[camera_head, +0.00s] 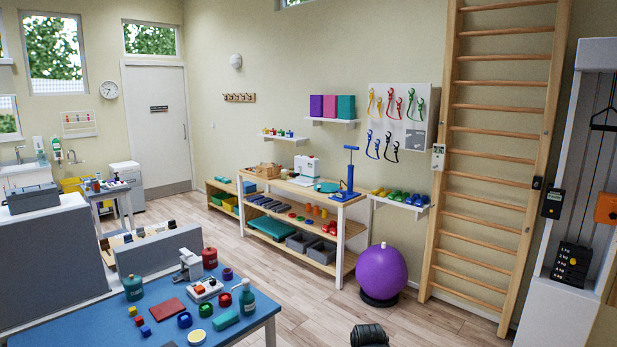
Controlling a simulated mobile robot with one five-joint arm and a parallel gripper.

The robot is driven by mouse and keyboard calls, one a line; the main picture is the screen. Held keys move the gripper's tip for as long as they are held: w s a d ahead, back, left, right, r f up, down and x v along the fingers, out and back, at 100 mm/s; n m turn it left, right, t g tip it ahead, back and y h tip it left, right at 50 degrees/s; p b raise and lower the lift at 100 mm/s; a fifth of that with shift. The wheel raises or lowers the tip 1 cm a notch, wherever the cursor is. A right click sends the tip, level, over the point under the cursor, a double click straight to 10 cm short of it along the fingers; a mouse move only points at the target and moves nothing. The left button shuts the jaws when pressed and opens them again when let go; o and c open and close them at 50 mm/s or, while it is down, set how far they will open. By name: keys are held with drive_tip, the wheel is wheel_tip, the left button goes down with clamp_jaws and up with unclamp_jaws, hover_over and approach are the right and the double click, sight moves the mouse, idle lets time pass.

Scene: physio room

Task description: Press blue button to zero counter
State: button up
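I cannot make out for certain which device is the counter or where its blue button is. A small white box (438,157) is fixed to the left post of the wall bars; its face is too small to read. A black box (552,203) with a small light panel is on the white weight machine at the right. A white device (206,291) with coloured tops stands on the blue table at lower left.
The blue table (259,312) fills the lower left, with bottles, blocks and pots on it. A wooden shelf unit (345,228) stands along the wall. A purple ball (381,272) sits on the floor. A dark ribbed object (369,336) is cut off at the bottom edge. Floor lies clear in between.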

clamp_jaws()
idle(1.5)
